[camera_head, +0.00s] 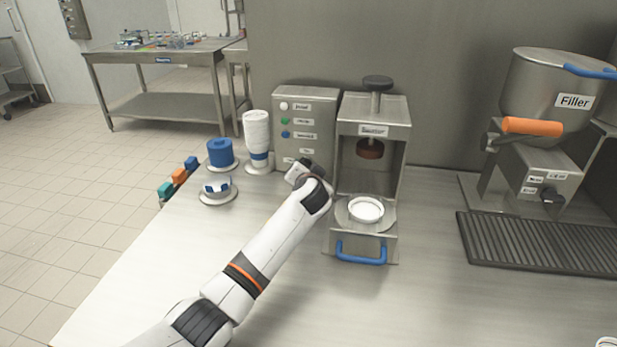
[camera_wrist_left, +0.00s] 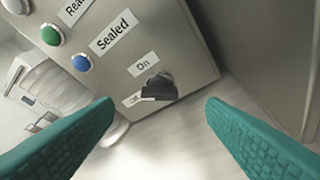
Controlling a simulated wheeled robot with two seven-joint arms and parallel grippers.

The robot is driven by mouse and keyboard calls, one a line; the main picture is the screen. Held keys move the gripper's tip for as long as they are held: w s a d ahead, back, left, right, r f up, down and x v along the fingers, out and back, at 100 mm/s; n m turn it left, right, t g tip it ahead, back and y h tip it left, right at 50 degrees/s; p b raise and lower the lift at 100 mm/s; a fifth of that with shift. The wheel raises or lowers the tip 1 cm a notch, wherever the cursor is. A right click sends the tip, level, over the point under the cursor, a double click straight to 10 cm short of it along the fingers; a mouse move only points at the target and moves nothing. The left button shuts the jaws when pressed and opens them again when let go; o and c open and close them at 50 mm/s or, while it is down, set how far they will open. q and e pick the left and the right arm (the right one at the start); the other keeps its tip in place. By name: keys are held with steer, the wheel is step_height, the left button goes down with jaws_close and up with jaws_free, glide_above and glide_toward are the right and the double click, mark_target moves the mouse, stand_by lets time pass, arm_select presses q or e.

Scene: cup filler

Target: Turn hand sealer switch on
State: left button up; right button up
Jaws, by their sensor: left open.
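The grey control box (camera_head: 303,125) stands left of the sealer (camera_head: 373,130). Its black rotary switch (camera_wrist_left: 158,88) shows in the left wrist view, low on the panel beside the "On" and "Off" labels. I cannot tell for sure which label it points to. My left gripper (camera_head: 299,173) is in front of the lower part of the box. In the wrist view its teal fingers (camera_wrist_left: 159,102) are open and apart, with the switch beyond and between them, not touched.
A white dish (camera_head: 366,209) sits in the sealer, above its blue handle (camera_head: 361,254). A stack of white cups (camera_head: 257,133) and a blue stack (camera_head: 220,152) stand left of the box. The filler (camera_head: 545,110) is at the right. The front counter is mostly clear.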

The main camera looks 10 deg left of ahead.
arm_select(q)
steer(key=v, duration=0.6)
steer(key=shift+s, duration=0.25)
steer(key=shift+c, duration=0.4)
